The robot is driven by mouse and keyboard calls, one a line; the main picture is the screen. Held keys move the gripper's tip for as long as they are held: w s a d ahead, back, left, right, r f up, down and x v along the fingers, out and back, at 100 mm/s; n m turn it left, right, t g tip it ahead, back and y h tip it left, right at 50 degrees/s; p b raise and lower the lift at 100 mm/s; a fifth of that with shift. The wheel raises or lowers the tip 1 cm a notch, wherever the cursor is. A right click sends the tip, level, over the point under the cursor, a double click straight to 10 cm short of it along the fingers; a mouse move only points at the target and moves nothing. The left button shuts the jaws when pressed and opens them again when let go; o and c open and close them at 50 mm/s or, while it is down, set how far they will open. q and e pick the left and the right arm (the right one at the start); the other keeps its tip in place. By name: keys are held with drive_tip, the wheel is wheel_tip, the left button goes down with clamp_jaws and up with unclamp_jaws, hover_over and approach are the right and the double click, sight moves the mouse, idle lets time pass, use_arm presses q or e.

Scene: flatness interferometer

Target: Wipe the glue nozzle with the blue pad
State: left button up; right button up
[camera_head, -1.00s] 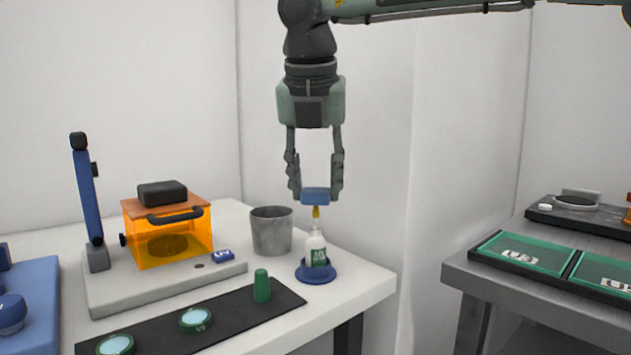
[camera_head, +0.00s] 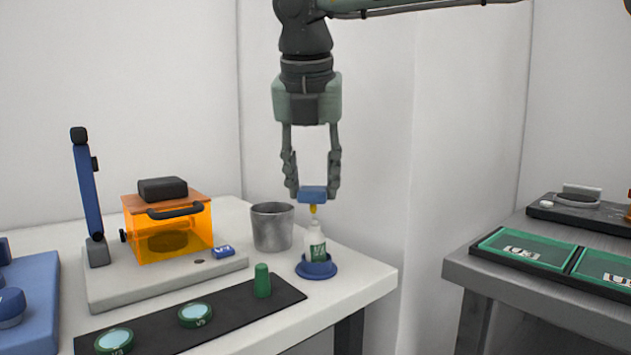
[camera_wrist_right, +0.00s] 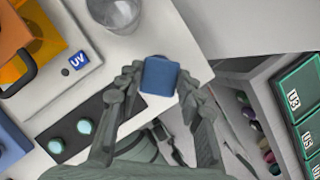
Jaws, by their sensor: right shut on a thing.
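My right gripper (camera_head: 312,192) points down and is shut on the blue pad (camera_head: 313,194), one finger on each side. The pad also shows between the fingertips in the right wrist view (camera_wrist_right: 160,76). Just below the pad is the yellow glue nozzle (camera_head: 313,209) on the white glue bottle (camera_head: 315,236); whether pad and nozzle touch is hard to tell. The bottle stands upright in a round blue holder (camera_head: 316,270) near the table's right edge. In the wrist view the pad hides the bottle and nozzle. My left gripper is not in view.
A grey metal cup (camera_head: 272,228) stands left of the bottle. A green cap-like piece (camera_head: 262,281) and two round lenses stand on a black mat (camera_head: 225,323). An orange box (camera_head: 170,235) is at left. A gap separates this table from the grey bench (camera_head: 480,280).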

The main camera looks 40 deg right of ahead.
drive_tip(key=shift+d, duration=0.1)
drive_tip(key=shift+d, duration=0.6)
drive_tip(key=shift+a+b, duration=0.3)
drive_tip(key=shift+a, duration=0.4)
drive_tip(key=shift+d, duration=0.15)
drive_tip(key=shift+d, duration=0.55)
drive_tip(key=shift+a, duration=0.1)
